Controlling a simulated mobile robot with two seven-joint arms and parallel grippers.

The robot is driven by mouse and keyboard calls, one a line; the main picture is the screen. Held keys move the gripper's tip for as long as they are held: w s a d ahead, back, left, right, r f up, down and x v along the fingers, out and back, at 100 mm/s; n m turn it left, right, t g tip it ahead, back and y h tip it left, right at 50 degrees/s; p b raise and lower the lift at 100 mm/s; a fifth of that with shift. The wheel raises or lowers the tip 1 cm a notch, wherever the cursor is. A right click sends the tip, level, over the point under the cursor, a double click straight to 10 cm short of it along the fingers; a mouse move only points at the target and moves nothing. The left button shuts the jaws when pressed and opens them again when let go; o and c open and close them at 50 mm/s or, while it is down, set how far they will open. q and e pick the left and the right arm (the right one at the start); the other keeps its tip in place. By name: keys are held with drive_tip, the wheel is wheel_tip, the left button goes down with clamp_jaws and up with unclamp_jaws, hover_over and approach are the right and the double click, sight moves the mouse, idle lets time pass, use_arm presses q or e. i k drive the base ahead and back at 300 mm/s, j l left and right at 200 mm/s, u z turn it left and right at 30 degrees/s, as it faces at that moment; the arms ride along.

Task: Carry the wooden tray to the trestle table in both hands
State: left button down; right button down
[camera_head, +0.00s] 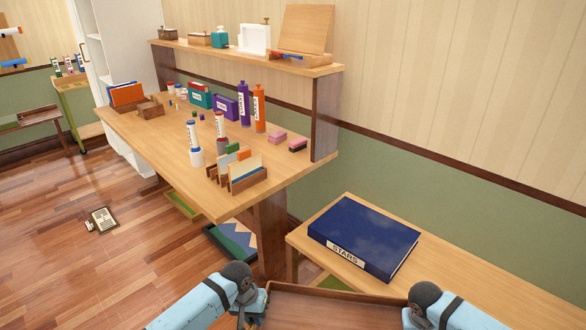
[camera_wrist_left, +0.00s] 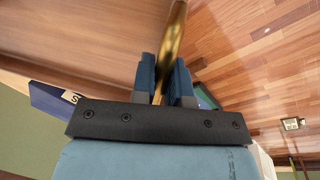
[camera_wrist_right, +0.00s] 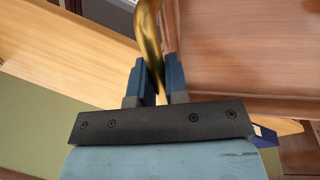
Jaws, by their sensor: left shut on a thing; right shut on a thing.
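The wooden tray (camera_head: 325,306) is at the bottom middle of the head view, its near part cut off by the frame edge. My left gripper (camera_head: 258,302) is at its left end and my right gripper (camera_head: 412,314) at its right end. In the left wrist view the jaws (camera_wrist_left: 166,80) are shut on a brass handle (camera_wrist_left: 176,30). In the right wrist view the jaws (camera_wrist_right: 157,80) are shut on the other brass handle (camera_wrist_right: 150,32). The visible tray floor looks empty. A wooden desk (camera_head: 222,205) and a lower table (camera_head: 470,270) stand ahead; I cannot tell which is the trestle table.
A blue STARS book (camera_head: 364,234) lies on the lower table, close beyond the tray. The desk holds bottles, a card sorter (camera_head: 240,178) and a raised shelf (camera_head: 240,50). A small clipboard-like thing (camera_head: 103,220) lies on the floor at left. Open floor (camera_head: 60,270) extends left.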

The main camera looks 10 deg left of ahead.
sight(175, 139)
drive_tip(key=u, duration=1.9)
drive_tip(key=i+u, duration=0.15)
drive_tip(key=u, duration=0.6)
drive_tip(key=i+l, duration=1.55)
drive_tip(key=i, duration=1.65)
